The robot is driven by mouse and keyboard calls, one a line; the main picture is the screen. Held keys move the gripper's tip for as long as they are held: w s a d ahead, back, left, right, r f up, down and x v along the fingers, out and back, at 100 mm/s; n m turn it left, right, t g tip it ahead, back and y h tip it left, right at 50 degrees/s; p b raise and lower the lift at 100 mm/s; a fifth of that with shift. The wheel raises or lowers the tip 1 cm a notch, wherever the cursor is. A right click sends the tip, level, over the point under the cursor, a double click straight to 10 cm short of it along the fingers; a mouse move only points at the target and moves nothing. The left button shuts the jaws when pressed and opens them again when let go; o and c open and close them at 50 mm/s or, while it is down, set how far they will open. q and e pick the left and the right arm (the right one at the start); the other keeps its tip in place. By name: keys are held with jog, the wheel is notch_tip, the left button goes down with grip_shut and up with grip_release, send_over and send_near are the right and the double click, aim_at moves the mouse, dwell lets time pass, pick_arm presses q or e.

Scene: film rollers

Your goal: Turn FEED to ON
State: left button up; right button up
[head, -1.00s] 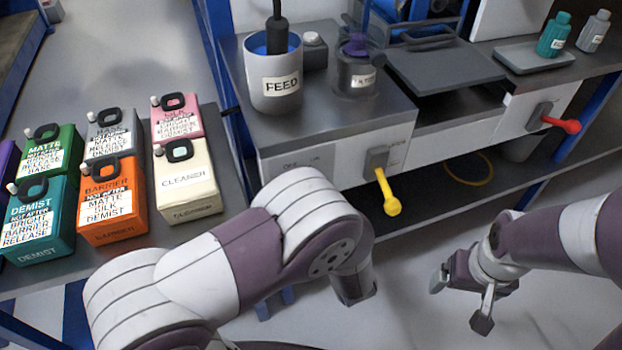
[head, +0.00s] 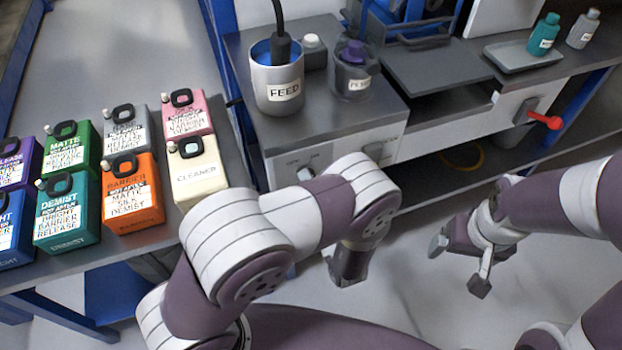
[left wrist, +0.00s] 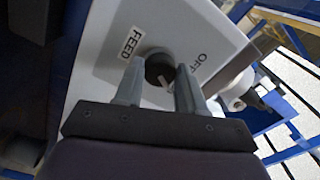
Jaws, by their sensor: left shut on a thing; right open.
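In the left wrist view the FEED knob (left wrist: 154,60) is dark and round, on a pale panel between a FEED label (left wrist: 132,43) and an OFF label (left wrist: 198,63). My left gripper (left wrist: 159,73) is shut on the knob, one finger on each side. A light mark shows at the knob's lower edge; I cannot tell clearly which way it points. No ON label is readable there. In the head view the panel (head: 285,178) shows small, blurred lettering, and my left arm covers part of it. My right gripper (head: 460,263) is open and empty over the floor.
A FEED cup (head: 278,92) with a black hose stands on the cabinet above. A red lever (head: 545,121) juts from the cabinet front at the right. Several coloured canisters, including a cream CLEANER one (head: 197,173), stand on the left table. The floor around my right gripper is clear.

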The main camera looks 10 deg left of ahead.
pick_arm(q)
jog(key=shift+m, duration=0.3)
pick_arm(e)
jog(key=shift+r, duration=0.25)
pick_arm(q)
jog(key=o, duration=1.1)
jog(key=shift+c, duration=0.2)
